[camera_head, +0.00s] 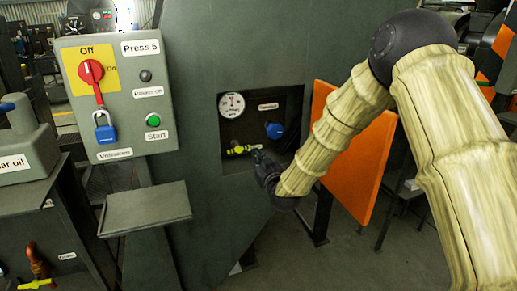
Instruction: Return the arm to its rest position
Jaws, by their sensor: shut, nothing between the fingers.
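My arm comes in from the right, bends at a dark joint at the upper right and slopes down to the left. My gripper (258,157) is small and dark at the arm's end, in front of the lower part of a recess in the machine. It is shut and holds nothing. A yellow valve handle (238,150) is just left of the fingertips; I cannot tell whether they touch. A blue knob (274,130) is above the gripper, and a round gauge (231,105) is at the recess's upper left. My wrist hides the recess's lower right corner.
An orange door panel (362,155) stands open right of the recess, partly behind my arm. Left is a grey control box (118,130) with a red switch (91,72), blue padlock and green button, above a small shelf (146,208). An oil can (24,140) is far left.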

